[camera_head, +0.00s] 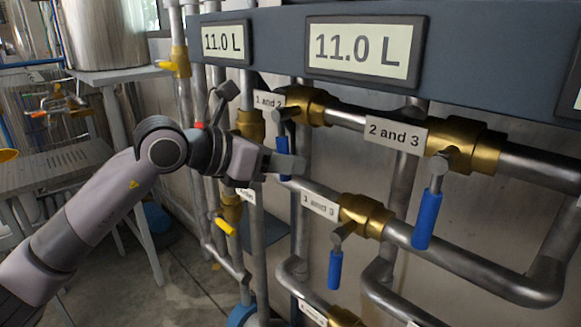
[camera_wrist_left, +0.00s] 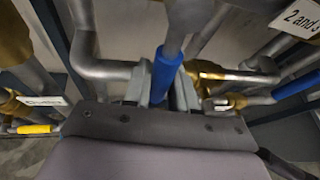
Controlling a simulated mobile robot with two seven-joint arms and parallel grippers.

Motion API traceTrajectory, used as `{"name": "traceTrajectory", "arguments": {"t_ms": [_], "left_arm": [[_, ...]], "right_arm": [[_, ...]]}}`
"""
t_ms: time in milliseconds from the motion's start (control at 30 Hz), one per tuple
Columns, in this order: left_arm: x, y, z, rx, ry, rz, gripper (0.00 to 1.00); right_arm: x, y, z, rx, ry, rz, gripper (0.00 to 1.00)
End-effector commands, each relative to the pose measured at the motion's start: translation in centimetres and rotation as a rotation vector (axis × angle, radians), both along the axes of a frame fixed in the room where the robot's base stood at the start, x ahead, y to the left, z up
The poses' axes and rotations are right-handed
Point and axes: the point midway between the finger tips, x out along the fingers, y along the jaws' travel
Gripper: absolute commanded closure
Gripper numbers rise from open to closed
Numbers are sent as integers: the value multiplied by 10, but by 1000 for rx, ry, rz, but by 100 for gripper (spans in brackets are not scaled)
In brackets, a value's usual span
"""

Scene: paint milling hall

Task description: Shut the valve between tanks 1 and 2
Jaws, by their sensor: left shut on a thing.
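The valve labelled "1 and 2" (camera_head: 305,105) is a brass body on the upper grey pipe, right of its white label (camera_head: 268,100). Its lever with a blue grip (camera_head: 282,146) hangs down from it, across the pipe's line. My left gripper (camera_head: 284,165) reaches in from the left and is shut on the blue grip. In the left wrist view the blue grip (camera_wrist_left: 167,68) stands between the two grey fingers (camera_wrist_left: 160,92); its lower end is hidden by the gripper. My right gripper is in neither view.
Valve "2 and 3" (camera_head: 465,145) with a blue lever (camera_head: 428,218) is to the right. Valve "1 and 3" (camera_head: 365,215) with a blue lever (camera_head: 335,269) is below. Pipes surround the gripper. Displays (camera_head: 365,49) read 11.0 L. A grey table (camera_head: 60,160) stands left.

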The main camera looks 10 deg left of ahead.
Motion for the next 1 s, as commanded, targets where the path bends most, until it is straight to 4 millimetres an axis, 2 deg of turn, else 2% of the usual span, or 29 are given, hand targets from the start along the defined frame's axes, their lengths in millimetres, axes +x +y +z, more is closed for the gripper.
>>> {"name": "traceTrajectory", "arguments": {"t_ms": [300, 800, 833, 867, 1000], "left_arm": [[5, 8, -1, 84, -61, 4, 100], [6, 9, 0, 98, -72, 4, 100], [6, 9, 0, 98, -72, 4, 64], [6, 9, 0, 98, -72, 4, 54], [6, 8, 0, 96, -71, 3, 53]], "right_arm": [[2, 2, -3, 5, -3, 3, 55], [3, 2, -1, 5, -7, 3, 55], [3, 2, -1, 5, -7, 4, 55], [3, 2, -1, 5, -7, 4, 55], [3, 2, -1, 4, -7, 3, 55]]}}
